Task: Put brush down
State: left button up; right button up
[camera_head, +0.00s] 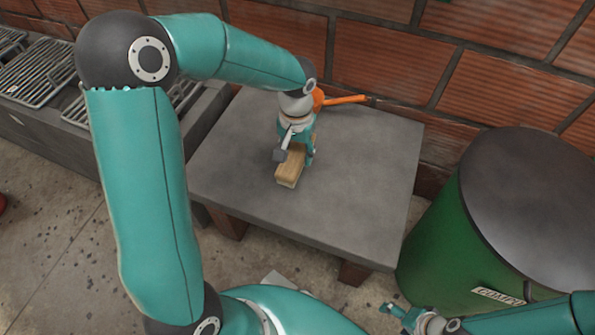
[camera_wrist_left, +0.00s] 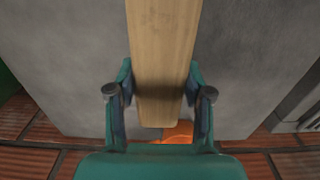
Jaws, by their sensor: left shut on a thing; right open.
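The brush (camera_head: 290,168) has a pale wooden block body and is at the middle of the grey table (camera_head: 370,185) in the head view. My left gripper (camera_head: 297,152) is shut on the brush from above. In the left wrist view the brush (camera_wrist_left: 162,60) runs up between the two fingers of the gripper (camera_wrist_left: 160,95). In the head view the brush's underside is at or very near the table top; I cannot tell whether it touches. My right gripper (camera_head: 395,310) is open and empty at the bottom right, in front of the green barrel.
An orange tool (camera_head: 345,99) lies at the table's back edge, behind my left gripper. A green barrel (camera_head: 430,250) with a dark lid stands right of the table. Metal grates (camera_head: 38,72) are at the left. A brick wall (camera_head: 390,60) is behind. The table's right half is clear.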

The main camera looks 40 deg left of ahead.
aim_at(296, 151)
pick_arm(q)
jog(key=shift+f+b, duration=1)
jog(key=shift+f, duration=2.25)
jog(key=shift+f, duration=0.15)
jog(key=o, duration=1)
notch_tip(296, 151, up, 12)
jog(key=p, duration=0.4)
jog(key=shift+r, duration=0.2)
